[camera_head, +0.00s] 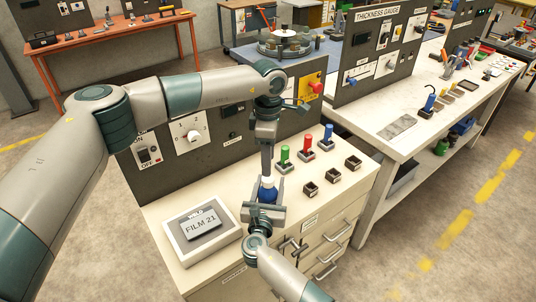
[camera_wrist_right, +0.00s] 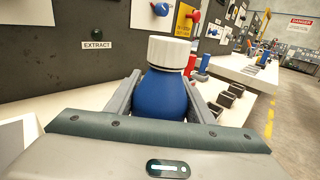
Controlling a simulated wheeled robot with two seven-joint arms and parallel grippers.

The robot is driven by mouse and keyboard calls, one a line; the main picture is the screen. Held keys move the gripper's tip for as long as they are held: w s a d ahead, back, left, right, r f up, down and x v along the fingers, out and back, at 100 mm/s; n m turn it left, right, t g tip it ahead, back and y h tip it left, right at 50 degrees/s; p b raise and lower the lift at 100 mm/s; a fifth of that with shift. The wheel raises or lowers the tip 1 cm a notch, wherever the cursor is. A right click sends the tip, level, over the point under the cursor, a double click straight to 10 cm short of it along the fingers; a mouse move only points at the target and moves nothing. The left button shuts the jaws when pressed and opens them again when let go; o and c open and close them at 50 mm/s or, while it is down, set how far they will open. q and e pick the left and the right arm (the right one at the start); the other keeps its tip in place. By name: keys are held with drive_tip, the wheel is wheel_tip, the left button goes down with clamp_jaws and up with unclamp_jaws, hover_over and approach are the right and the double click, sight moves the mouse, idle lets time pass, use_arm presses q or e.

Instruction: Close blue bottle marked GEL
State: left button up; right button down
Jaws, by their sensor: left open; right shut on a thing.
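The blue bottle (camera_head: 267,193) is upright, with a white cap (camera_head: 268,182) on its top. In the right wrist view the bottle (camera_wrist_right: 168,97) stands between my right fingers, and the white cap (camera_wrist_right: 169,51) sits on its neck. No GEL marking is legible. My right gripper (camera_head: 265,208) is shut on the bottle's body at the counter's front part; it also shows in the right wrist view (camera_wrist_right: 167,100). My left gripper (camera_head: 267,170) points down over the cap and is open. It does not show in the right wrist view, and I cannot tell whether it touches the cap.
Green (camera_head: 284,156), red (camera_head: 306,147) and blue (camera_head: 327,137) upright items stand to the right, near small dark square holders (camera_head: 331,175). A control panel (camera_head: 222,135) rises behind.

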use_arm(q)
drive_tip(key=n, duration=0.4)
drive_tip(key=shift+r+n, duration=0.15)
drive_tip(key=shift+n, duration=0.15)
drive_tip(key=n, duration=0.4)
drive_tip(key=shift+r+n, duration=0.15)
drive_tip(key=shift+n, duration=0.15)
drive_tip(key=n, duration=0.4)
drive_tip(key=shift+r, duration=0.15)
drive_tip(key=n, duration=0.4)
drive_tip(key=shift+r, duration=0.15)
approach(268, 199)
drive_tip(key=shift+w+f, duration=1.45)
drive_tip(key=shift+w, duration=0.1)
